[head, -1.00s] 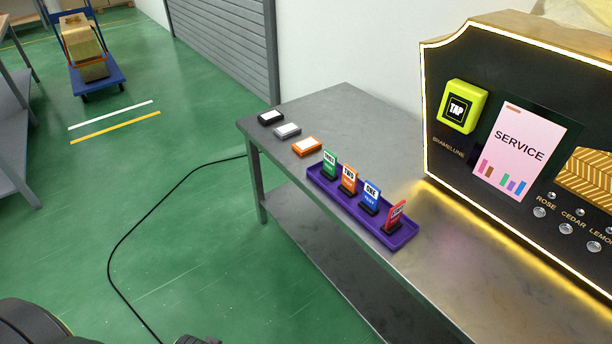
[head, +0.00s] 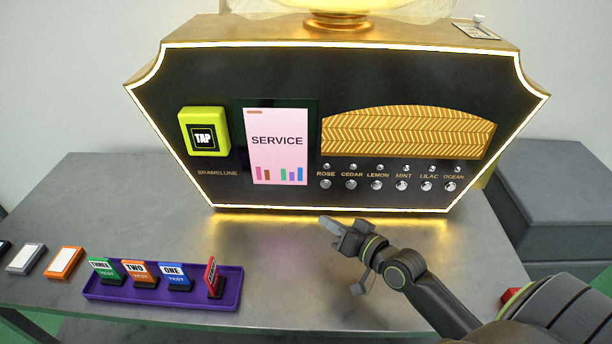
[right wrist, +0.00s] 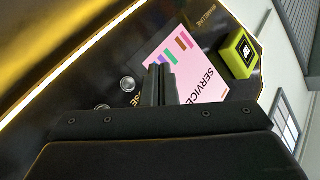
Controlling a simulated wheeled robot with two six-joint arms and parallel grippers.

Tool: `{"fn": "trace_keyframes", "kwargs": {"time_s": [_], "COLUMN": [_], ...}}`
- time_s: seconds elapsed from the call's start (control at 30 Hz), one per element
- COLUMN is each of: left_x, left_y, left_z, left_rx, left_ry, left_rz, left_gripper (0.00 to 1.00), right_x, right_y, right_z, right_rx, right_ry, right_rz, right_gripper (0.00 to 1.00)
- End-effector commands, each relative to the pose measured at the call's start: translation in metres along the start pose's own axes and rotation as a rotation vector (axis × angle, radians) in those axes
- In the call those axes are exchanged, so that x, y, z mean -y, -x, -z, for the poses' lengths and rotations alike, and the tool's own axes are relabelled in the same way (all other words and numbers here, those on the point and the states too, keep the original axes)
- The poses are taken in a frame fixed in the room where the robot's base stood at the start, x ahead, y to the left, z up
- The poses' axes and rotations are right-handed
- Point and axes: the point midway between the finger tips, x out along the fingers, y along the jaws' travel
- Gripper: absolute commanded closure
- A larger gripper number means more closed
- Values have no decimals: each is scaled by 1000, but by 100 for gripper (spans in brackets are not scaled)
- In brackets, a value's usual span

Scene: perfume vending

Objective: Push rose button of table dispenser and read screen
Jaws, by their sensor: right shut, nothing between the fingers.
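The black dispenser (head: 275,75) with a glowing edge stands on the grey table. Its rose button (head: 326,184) is a round silver knob under the ROSE label, leftmost in the button row. The pink screen (head: 276,145) reads SERVICE above small coloured bars. My right gripper (head: 323,221) is shut and empty, in front of and below the rose button, apart from the panel. In the right wrist view my shut fingers (right wrist: 158,70) point toward the panel and overlap the screen (right wrist: 192,70); a silver button (right wrist: 127,84) shows beside them. My left gripper is not in view.
A lime TAP reader (head: 203,131) is left of the screen. A purple tray (head: 162,294) holds several upright coloured cards at the table's front left, with orange (head: 64,263) and grey (head: 26,258) blocks beside it. The table between tray and dispenser is clear.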

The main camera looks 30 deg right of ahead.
Motion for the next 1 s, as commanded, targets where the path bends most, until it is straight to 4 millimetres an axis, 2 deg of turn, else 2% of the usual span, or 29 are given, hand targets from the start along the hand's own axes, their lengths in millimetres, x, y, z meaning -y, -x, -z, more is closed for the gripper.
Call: {"fn": "trace_keyframes", "kwargs": {"time_s": [0.47, 0.73, 1.0], "left_x": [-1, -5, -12], "left_y": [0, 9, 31], "left_z": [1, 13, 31], "left_rx": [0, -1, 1], "left_ry": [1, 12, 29], "left_rz": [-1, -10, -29], "left_gripper": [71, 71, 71], "right_x": [-2, -19, -35], "right_y": [-3, -25, -47], "right_z": [2, 17, 32], "right_rx": [0, -1, 0], "right_ry": [0, 3, 2], "right_rz": [1, 1, 1], "right_gripper": [100, 100, 100]}}
